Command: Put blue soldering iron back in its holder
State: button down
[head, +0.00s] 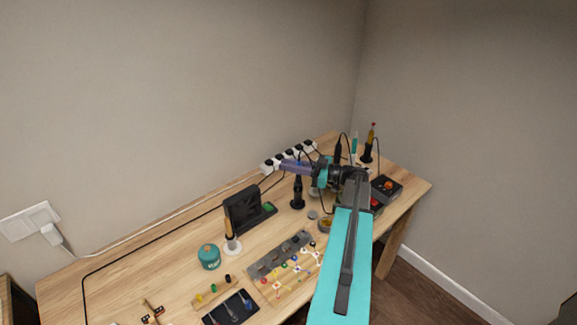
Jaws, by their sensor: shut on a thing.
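My gripper (316,170) is over the back right part of the workbench, reaching left from my turquoise arm. It is shut on the blue soldering iron (295,166), whose blue-violet handle lies roughly level and points left out of the jaws. The iron's tip is hidden by the gripper. A black upright holder (298,193) stands on the bench just below the handle in the picture, with no iron visible in it. The iron appears to be above the bench; its exact height cannot be told.
Another black holder (367,153) bears a red-and-yellow iron (372,132) at the back right. A white power strip (268,166) with black plugs and cables runs along the wall. A black stand (243,209), a teal tin (209,256) and a grey tray (262,268) occupy the bench.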

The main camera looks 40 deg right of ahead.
jog(key=shift+f, duration=0.15)
jog(key=shift+f, duration=0.25)
jog(key=c, duration=1)
grip_release()
jog(key=shift+f, duration=0.1)
jog(key=shift+r+p, duration=3.35)
jog(key=shift+r, duration=2.2)
